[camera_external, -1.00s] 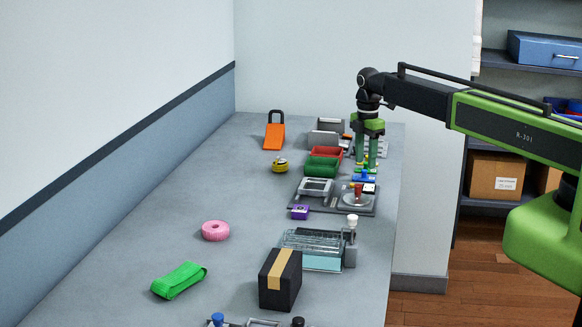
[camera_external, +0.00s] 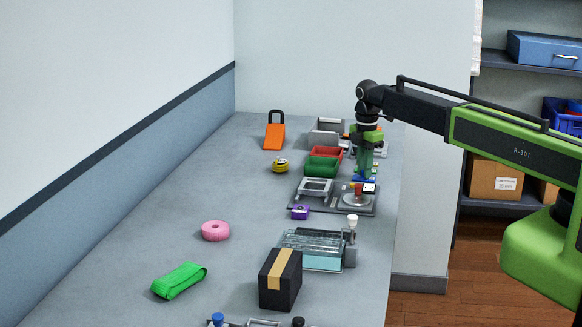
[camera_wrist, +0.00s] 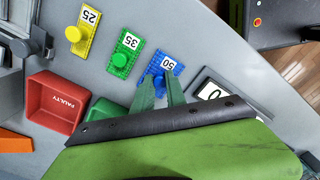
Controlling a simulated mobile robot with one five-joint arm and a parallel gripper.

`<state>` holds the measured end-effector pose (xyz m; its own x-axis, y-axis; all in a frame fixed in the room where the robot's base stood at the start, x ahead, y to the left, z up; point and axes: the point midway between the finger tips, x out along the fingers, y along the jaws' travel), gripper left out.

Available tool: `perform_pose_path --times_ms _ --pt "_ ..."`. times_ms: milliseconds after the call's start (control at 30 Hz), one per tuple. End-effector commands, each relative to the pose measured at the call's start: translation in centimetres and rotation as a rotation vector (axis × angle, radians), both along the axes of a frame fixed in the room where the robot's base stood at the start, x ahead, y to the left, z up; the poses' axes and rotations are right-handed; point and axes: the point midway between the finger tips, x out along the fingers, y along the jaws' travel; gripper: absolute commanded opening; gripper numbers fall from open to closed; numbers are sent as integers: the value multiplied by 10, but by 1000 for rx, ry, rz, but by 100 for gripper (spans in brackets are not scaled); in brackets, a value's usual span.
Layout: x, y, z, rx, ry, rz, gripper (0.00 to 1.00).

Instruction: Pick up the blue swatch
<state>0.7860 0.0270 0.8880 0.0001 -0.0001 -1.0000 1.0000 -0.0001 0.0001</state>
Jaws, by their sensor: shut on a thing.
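The blue swatch (camera_wrist: 168,62) is a ribbed blue plate with a white "50" label and a round knob. My gripper (camera_wrist: 159,86) has its two green fingers shut on the blue swatch, around its knob, which they partly hide. In the external view my gripper (camera_external: 364,174) points straight down at the far right of the bench, over the blue swatch (camera_external: 361,179). I cannot tell whether the swatch is clear of the bench.
The green "35" swatch (camera_wrist: 126,52) and yellow "25" swatch (camera_wrist: 83,29) lie beside it. A red bin (camera_external: 329,151) marked "FAULTY" and a green bin (camera_external: 322,167) stand to the left. A scale tray (camera_external: 325,205) lies in front. The bench's left side is mostly open.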

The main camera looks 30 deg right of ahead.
Motion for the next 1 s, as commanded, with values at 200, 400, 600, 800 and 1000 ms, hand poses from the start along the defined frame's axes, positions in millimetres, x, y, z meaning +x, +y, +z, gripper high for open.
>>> perform_pose_path --times_ms 200,400,600,800,1000 --pt "0 0 2 0 0 0 0" --pt "0 0 21 0 0 0 0" --pt "-3 -4 53 0 0 -1 0" --pt "-27 -45 79 0 0 -3 0" --pt "-47 -82 102 0 0 -2 0"
